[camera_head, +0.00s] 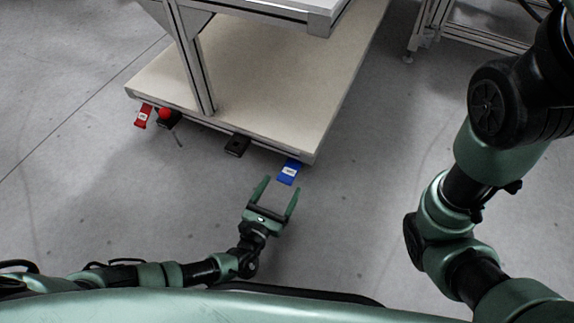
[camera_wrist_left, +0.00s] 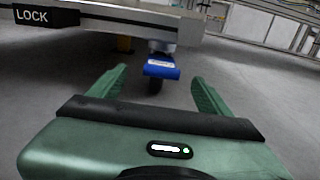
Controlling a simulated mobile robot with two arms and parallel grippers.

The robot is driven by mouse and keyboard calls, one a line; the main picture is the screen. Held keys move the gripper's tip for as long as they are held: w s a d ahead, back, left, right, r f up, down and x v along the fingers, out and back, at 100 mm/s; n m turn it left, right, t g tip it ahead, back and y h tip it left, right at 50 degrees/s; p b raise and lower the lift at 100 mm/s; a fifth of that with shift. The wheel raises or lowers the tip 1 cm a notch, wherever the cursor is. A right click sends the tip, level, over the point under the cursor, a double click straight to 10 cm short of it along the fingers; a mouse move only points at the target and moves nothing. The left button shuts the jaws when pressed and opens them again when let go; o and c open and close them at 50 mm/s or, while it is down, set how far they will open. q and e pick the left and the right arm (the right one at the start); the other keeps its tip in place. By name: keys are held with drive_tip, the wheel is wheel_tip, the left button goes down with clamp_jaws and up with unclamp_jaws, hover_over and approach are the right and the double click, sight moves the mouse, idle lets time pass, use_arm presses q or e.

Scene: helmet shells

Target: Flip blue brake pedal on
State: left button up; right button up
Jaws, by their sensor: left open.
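The blue brake pedal (camera_head: 289,172) sticks out from under the front right corner of the cart's lower shelf, with a pale label on it. In the left wrist view the blue pedal (camera_wrist_left: 161,68) sits above a dark caster wheel, between and beyond the fingers. My left gripper (camera_head: 277,187) is open and empty, low over the floor just in front of the pedal, apart from it. Its two green fingers also show in the left wrist view (camera_wrist_left: 160,85). My right arm hangs at the right of the head view, and its gripper is out of frame.
The cart's pale lower shelf (camera_head: 270,100) overhangs the pedal. A red pedal (camera_head: 143,116), a red ball-shaped knob (camera_head: 165,114) and a black block (camera_head: 237,145) lie along its front edge. A LOCK label (camera_wrist_left: 45,16) shows on the left. The grey floor in front is clear.

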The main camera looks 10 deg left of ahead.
sight(291, 169)
use_arm(q)
drive_tip(key=b+x, duration=0.3)
drive_tip(key=x, duration=0.4)
drive_tip(key=shift+f, duration=0.1)
drive_tip(key=shift+w+d, duration=0.1)
drive_tip(key=shift+w, duration=0.15)
clamp_jaws()
